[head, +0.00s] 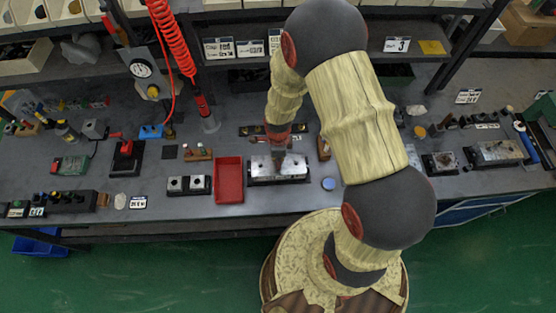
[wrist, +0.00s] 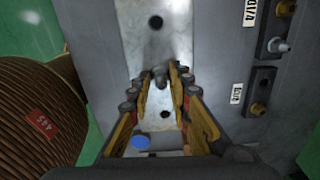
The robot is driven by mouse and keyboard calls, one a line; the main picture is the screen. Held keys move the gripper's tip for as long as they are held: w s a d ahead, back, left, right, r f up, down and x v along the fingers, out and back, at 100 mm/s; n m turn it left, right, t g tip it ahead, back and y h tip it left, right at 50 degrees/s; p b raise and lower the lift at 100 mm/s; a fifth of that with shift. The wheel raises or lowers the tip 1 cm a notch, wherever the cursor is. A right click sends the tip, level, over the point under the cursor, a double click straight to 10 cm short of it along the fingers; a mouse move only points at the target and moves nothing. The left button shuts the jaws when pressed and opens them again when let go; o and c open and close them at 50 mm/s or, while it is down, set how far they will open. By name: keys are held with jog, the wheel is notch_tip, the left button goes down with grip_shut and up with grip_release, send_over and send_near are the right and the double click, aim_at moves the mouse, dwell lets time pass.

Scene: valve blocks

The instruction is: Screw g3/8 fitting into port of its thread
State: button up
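The silver valve block (head: 293,178) lies on the bench in front of me, and its top face fills the middle of the wrist view (wrist: 178,45). One dark round port (wrist: 155,22) shows beyond my fingertips and another (wrist: 164,114) between my fingers. My gripper (wrist: 161,76) points down over the block, its fingertips close together around a small dark grey fitting (wrist: 162,84). The fitting's lower end is hidden, so I cannot tell whether it is in a port. In the head view my gripper (head: 279,158) is over the block's middle.
A red tray (head: 229,180) stands left of the block, a blue disc (head: 328,184) right of it. Two black holders with fittings (wrist: 270,45) (wrist: 262,90) stand behind the block. A two-hole block (head: 188,185) lies left of the tray.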

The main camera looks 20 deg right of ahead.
jog(key=o, duration=0.5)
jog(key=shift+c, duration=0.2)
notch_tip(320, 180, up, 12)
dwell(0.4)
